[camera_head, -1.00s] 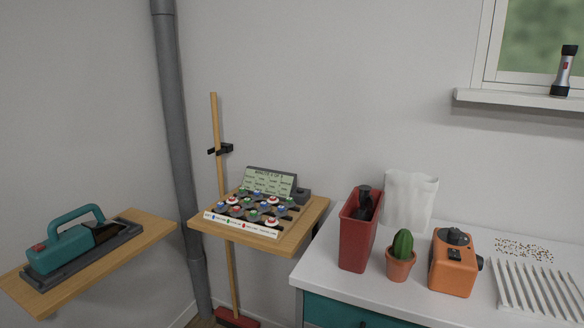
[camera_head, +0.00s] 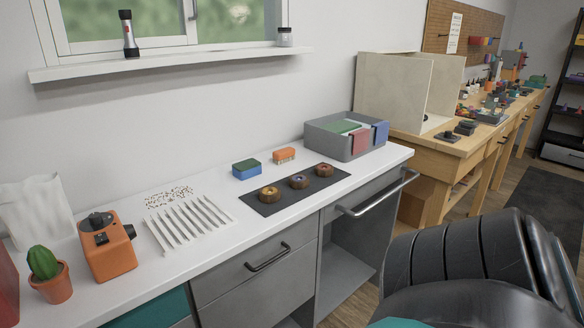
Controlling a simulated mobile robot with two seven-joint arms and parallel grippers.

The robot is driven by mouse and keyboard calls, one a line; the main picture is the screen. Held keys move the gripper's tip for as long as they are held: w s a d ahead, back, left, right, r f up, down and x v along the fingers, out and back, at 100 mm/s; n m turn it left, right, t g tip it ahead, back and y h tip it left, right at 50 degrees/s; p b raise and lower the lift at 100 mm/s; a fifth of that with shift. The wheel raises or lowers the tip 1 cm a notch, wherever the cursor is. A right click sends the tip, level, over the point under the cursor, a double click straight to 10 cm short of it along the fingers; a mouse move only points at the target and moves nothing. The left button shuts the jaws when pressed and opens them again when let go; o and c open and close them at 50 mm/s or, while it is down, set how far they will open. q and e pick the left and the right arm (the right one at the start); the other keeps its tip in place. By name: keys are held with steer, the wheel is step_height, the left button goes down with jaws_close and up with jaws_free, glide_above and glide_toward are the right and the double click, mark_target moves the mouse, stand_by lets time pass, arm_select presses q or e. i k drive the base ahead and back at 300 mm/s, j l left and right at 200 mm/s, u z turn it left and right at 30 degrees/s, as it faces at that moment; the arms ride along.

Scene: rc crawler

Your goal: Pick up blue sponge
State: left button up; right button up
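A small block (camera_head: 247,169) with a green top and blue body, like a sponge, lies on the white counter (camera_head: 222,250) near the wall. It is just behind the dark mat and left of an orange block. It is the only blue sponge-like thing I can make out.
A dark mat (camera_head: 331,174) with three round brown pieces lies in front of the block. An orange block (camera_head: 285,155) and a grey bin (camera_head: 322,136) stand to the right. White ridged strips (camera_head: 186,222) lie left.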

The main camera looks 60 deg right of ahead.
mark_target(243, 170)
steer(key=l+z, duration=0.2)
steer(key=z, duration=1.35)
